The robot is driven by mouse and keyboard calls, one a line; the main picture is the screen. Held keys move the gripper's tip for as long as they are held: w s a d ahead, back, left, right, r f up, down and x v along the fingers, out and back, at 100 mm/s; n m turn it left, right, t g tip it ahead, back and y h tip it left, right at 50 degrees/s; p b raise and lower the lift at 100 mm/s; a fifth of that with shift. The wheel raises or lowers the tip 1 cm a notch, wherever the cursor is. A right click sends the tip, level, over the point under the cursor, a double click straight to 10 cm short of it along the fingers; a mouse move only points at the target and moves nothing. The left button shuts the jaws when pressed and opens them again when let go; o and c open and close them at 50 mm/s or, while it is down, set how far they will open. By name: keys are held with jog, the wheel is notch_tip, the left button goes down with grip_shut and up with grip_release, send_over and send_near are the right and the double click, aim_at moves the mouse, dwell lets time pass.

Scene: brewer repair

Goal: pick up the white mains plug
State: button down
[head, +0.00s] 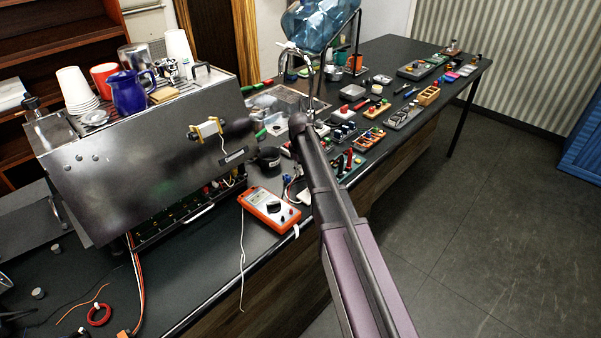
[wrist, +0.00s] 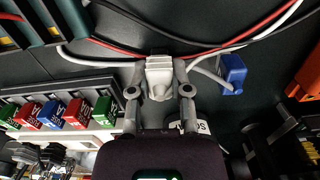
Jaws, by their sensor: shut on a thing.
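The white mains plug (wrist: 159,78) is in the middle of the wrist view, between the two grey fingers of my gripper (wrist: 160,72). The fingers are shut on its sides, and a pale cable runs behind it. Whether the plug touches the dark bench top is hard to tell. In the head view my arm reaches over the bench beside the coffee machine. My arm hides most of the gripper area there, and I cannot make out the plug for certain.
A blue connector (wrist: 233,73) lies right of the plug, with red, black and white wires behind. Coloured blocks (wrist: 52,112) stand to the left. The coffee machine (head: 140,150) and orange multimeter (head: 268,207) are close to my arm. Several small parts crowd the bench (head: 380,55).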

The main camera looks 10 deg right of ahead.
aim_at(300, 167)
jog(key=shift+r, duration=0.15)
notch_tip(300, 167, up, 3)
jog(key=p, duration=0.3)
jog(key=shift+r+p, duration=0.15)
jog(key=shift+p, duration=0.15)
jog(key=s, duration=0.5)
jog(key=s+a+r+p, duration=0.1)
jog(key=s, duration=0.4)
jog(key=s+a, duration=0.1)
jog(key=s, duration=0.4)
jog(key=shift+s+a+r, duration=0.2)
jog(key=shift+s+a, duration=0.05)
jog(key=shift+s, duration=0.15)
jog(key=shift+s, duration=0.1)
